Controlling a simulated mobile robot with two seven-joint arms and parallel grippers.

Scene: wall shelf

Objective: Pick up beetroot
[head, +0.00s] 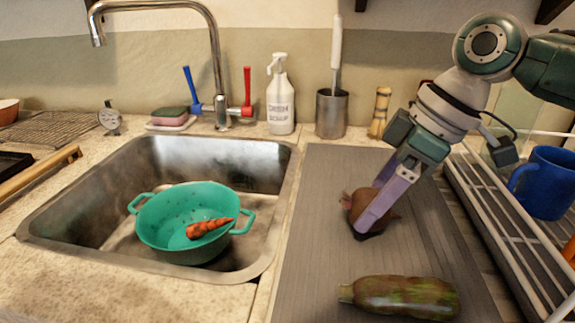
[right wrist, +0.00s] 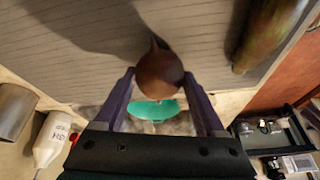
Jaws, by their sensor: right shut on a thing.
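The beetroot (head: 359,204) is brown-red and round, over the grey ribbed board right of the sink. My right gripper (head: 372,228) reaches down to it from the upper right and is shut on it. In the right wrist view the beetroot (right wrist: 159,74) sits between the two purple fingers (right wrist: 160,82), its thin root pointing away. In the head view a finger hides part of it. I cannot tell whether it touches the board. My left gripper is not in view.
A green-brown zucchini (head: 405,296) lies on the board (head: 310,215) in front. A teal colander (head: 165,222) holding a carrot (head: 208,228) stands in the sink (head: 75,220). A dish rack (head: 497,205) with a blue mug (head: 547,183) is at right. A soap bottle (head: 280,100) stands behind.

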